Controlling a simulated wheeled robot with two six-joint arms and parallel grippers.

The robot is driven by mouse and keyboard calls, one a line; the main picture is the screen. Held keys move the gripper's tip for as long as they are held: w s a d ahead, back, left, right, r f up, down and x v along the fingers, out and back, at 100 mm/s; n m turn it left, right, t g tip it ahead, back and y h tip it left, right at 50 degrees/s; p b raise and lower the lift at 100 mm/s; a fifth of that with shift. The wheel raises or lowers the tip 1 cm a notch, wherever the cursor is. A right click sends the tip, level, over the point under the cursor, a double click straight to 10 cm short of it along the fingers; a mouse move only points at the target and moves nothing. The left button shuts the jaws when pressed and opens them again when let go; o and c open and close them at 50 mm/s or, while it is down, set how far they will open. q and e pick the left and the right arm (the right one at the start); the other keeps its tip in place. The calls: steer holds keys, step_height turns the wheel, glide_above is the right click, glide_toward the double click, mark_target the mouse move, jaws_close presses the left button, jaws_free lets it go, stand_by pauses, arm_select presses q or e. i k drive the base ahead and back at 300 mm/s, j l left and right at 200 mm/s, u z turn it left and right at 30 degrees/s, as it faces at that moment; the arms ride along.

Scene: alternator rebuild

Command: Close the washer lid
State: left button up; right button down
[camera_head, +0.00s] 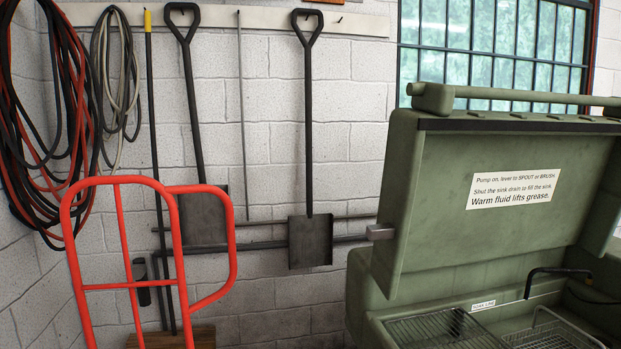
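The green parts washer (362,300) stands at the right of the view, cut off by the picture's right and bottom edges. Its lid (440,190) is raised and stands open, leaning back, with a white instruction label (513,188) on its inner face. A thick rounded bar (520,97) runs along the lid's top edge. A grey block (380,232) sticks out at the lid's left side. Neither of my grippers is in view.
In the washer's basin are wire baskets (445,330) and a black bent spout (555,271). A red hand truck (121,240) stands at the left. Shovels (309,130) and coiled hoses (60,120) hang on the white block wall. A window (500,45) is behind the lid.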

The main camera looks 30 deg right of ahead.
mark_target(459, 188)
steer(key=z, duration=1.9)
steer(key=i+j+z, duration=0.4)
steer(key=j, duration=0.2)
steer(key=k, duration=0.1)
